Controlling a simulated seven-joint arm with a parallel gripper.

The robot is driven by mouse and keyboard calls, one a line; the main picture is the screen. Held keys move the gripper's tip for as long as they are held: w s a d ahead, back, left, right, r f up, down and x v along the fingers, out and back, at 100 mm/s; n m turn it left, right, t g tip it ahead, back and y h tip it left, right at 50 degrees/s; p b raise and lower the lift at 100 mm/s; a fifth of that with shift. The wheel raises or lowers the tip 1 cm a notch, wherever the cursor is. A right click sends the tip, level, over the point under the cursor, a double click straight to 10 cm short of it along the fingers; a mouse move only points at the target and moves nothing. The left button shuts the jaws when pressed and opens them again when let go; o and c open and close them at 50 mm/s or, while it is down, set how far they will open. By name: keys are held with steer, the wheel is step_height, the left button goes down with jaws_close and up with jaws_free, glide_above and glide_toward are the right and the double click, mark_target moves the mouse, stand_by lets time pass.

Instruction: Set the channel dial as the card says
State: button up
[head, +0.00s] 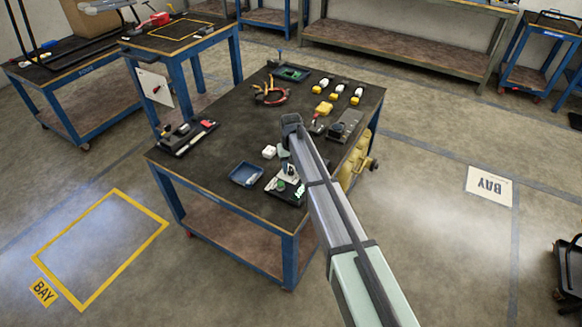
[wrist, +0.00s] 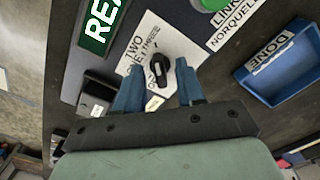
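In the wrist view a black channel dial (wrist: 163,68) stands on a white plate (wrist: 152,32) printed with TWO, THREE and another partly hidden word. The dial's pointing direction is hard to tell. My gripper (wrist: 158,68) is open, its two blue fingers on either side of the dial with gaps to it. In the head view my gripper (head: 287,160) is over the front part of the table, by the dark dial unit (head: 285,190). The fingers hide part of the unit. I cannot make out a card with the setting.
A blue tray (wrist: 299,68) labelled DONE lies right of the dial; it also shows in the head view (head: 246,174). A green label (wrist: 100,25) and a white LINK label (wrist: 232,20) flank the plate.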

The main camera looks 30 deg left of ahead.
mark_target(291, 168)
step_height(291, 168, up, 14)
steer(key=shift+f, duration=0.15)
stand_by(0.4)
steer(key=shift+d, duration=0.1)
stand_by(0.3)
